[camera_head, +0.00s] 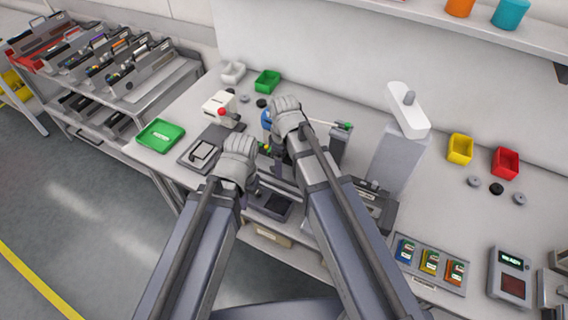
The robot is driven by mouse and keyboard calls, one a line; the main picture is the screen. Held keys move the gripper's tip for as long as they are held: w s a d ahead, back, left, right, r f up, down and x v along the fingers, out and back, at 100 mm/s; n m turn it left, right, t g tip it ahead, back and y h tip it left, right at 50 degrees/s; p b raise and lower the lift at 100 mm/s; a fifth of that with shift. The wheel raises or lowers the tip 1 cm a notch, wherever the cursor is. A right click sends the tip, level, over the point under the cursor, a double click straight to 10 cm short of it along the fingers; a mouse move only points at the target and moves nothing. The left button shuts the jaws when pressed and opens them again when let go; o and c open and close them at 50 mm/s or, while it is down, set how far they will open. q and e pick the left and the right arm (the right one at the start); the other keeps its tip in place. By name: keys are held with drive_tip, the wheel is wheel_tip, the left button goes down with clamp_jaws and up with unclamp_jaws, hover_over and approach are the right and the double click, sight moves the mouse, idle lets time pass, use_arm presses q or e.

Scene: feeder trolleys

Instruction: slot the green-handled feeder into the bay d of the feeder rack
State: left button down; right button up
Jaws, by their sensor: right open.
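My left gripper (238,162) is over the middle of the bench. Its fingertips are too small and too covered to show whether it is open or shut. My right gripper (287,112) is open, a little further back and to the right. A small green part (345,126) shows on a dark grey feeder-like body just right of my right gripper. Another small green and yellow part (265,148) shows between my two grippers. I cannot tell which one is the green handle. The feeder rack and bay d are largely hidden behind my arms, and no bay letter is readable.
A trolley (128,97) with several feeders stands at the left. A green tray (161,135) lies on the bench's left end. A white column (403,130), yellow bin (460,149), red bin (505,162) and card holder (431,265) stand right of my arms.

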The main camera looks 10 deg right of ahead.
clamp_jaws()
idle(0.5)
idle(0.5)
drive_tip(key=shift+w+a, duration=0.75)
drive_tip(key=shift+a, duration=0.35)
idle(0.6)
unclamp_jaws()
drive_tip(key=shift+r, duration=0.1)
wheel_tip(320, 180, up, 8)
drive_tip(key=p, duration=0.8)
